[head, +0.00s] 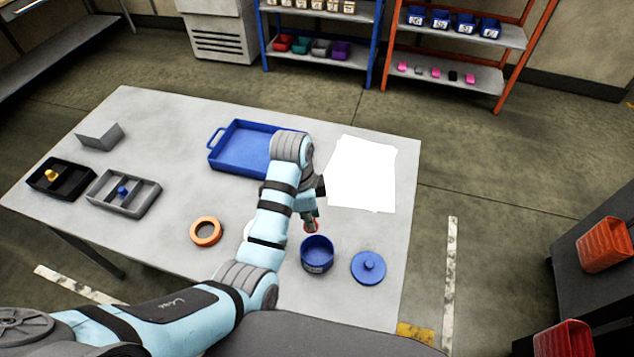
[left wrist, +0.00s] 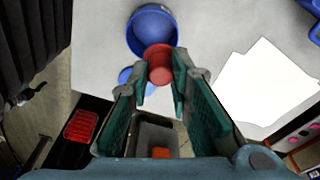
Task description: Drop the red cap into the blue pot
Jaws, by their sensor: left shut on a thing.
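The red cap (left wrist: 159,64) is held between the fingertips of my left gripper (left wrist: 160,78) in the left wrist view. In the head view only a red edge of the cap (head: 311,227) shows beside the left gripper (head: 309,218), above the table. The blue pot (head: 317,253) stands open on the table just in front of the gripper, and also shows in the left wrist view (left wrist: 136,42), partly behind the cap. I cannot tell exactly how high the cap is. The right gripper is not in view.
A blue lid (head: 368,267) lies right of the pot and an orange ring (head: 206,232) left of it. A blue tray (head: 231,163) and white sheets (head: 361,174) lie farther back. Black (head: 70,187) and grey (head: 143,206) divided trays stand at the left. The table (head: 170,150) has bare room between.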

